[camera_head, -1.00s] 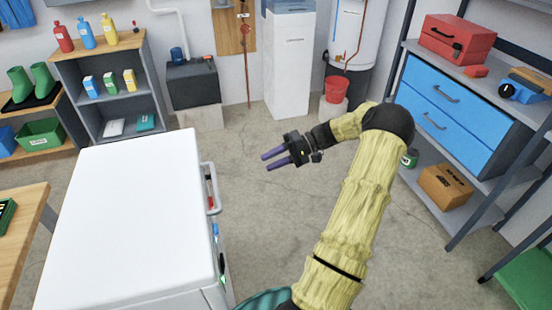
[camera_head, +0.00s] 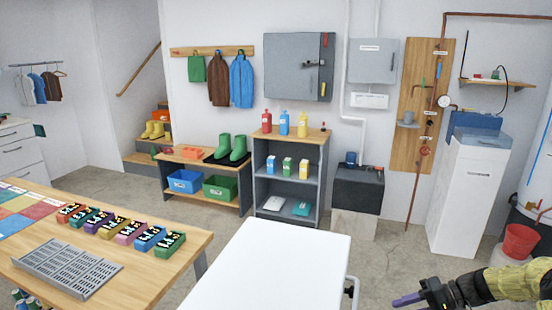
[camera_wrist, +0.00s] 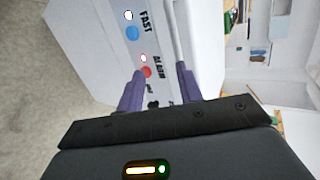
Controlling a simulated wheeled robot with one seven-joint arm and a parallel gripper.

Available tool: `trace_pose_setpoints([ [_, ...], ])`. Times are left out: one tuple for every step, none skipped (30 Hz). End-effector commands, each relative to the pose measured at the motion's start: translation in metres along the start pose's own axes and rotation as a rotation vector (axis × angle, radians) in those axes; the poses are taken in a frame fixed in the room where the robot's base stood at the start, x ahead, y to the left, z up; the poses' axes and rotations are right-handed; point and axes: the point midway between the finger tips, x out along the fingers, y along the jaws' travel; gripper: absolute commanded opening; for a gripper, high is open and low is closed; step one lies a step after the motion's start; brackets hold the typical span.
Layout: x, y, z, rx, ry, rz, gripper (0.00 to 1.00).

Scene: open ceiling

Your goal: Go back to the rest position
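My gripper (camera_head: 408,299) shows at the lower right in the head view, beside the right end of the white chest appliance (camera_head: 275,265). In the wrist view, its two purple fingers (camera_wrist: 160,88) stand apart with nothing held between them. Beyond them is the appliance's white side, with a blue dot, a red dot and the labels FAST and ALARM (camera_wrist: 158,62). The bar handle (camera_wrist: 173,35) also shows there. In the head view, most of my arm is cut off by the right edge.
A wooden table (camera_head: 150,288) with a grey rack (camera_head: 68,266) and several coloured boxes is at the left. A shelf unit (camera_head: 286,190), a dark box (camera_head: 358,188) and a white cabinet (camera_head: 465,200) line the wall. Floor is open between the appliance and the cabinet.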

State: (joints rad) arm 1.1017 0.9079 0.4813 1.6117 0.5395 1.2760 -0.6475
Motion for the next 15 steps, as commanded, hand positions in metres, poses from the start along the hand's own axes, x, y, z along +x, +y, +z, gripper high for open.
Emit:
trace_pose_setpoints([
  [0.019,-0.011,0.007,0.003,-0.04,0.08,0.36],
  [0.029,-0.015,0.011,0.008,-0.057,0.127,0.36],
  [0.041,-0.02,0.017,0.012,-0.077,0.188,0.36],
  [0.048,-0.023,0.022,0.013,-0.089,0.235,0.36],
  [0.056,-0.026,0.027,0.013,-0.099,0.279,0.36],
  [0.064,-0.03,0.034,0.012,-0.109,0.338,0.36],
  [0.07,-0.033,0.039,0.008,-0.115,0.38,0.36],
  [0.075,-0.035,0.045,0.004,-0.121,0.421,0.36],
  [0.082,-0.039,0.051,-0.003,-0.123,0.472,0.36],
  [0.086,-0.042,0.057,-0.009,-0.125,0.509,0.36],
  [0.09,-0.044,0.061,-0.016,-0.123,0.544,0.36],
  [0.094,-0.048,0.068,-0.028,-0.121,0.589,0.36],
  [0.097,-0.05,0.073,-0.039,-0.117,0.621,0.36],
  [0.1,-0.053,0.078,-0.049,-0.114,0.652,0.36],
  [0.103,-0.056,0.085,-0.065,-0.107,0.691,0.36],
])
